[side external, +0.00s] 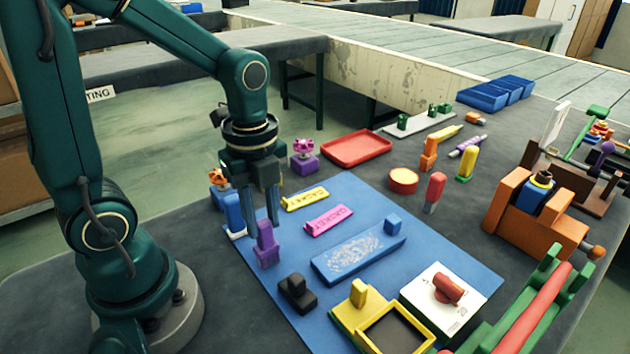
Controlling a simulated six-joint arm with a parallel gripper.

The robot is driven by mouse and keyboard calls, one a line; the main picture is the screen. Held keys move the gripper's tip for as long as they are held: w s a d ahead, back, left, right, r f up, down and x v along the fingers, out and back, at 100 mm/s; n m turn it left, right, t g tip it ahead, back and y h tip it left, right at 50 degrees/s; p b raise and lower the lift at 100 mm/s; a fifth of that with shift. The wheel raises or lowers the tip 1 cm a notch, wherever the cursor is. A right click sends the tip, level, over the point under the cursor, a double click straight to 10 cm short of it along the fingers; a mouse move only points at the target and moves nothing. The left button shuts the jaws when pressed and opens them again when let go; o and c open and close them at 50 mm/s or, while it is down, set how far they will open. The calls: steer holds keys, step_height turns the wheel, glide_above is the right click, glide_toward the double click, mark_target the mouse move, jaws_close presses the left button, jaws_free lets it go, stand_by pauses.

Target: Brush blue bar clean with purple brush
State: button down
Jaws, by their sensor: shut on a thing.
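The purple brush (266,254) is upright at the left part of the blue mat (336,195), with a narrow handle over a wider base. My gripper (264,222) points down from above, its fingers shut on the brush's handle. I cannot tell whether the brush touches the surface or is slightly raised. The blue bar (330,268) lies on the mat to the right of the brush, apart from it. White speckled marks cover the middle of its top, and a small blue block rises at its far right end.
A black block (297,293) sits between the brush and a yellow-framed tray (398,333). Yellow (305,198) and pink (328,219) gasket plates lie behind the bar. A white dial box (450,298) stands to its right. A red tray (357,149) is farther back.

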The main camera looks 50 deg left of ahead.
steer(key=shift+r, duration=0.15)
steer(key=shift+r, duration=0.65)
steer(key=shift+r, duration=0.1)
step_height(320, 180, up, 7)
steer(key=shift+r, duration=0.15)
stand_by(0.5)
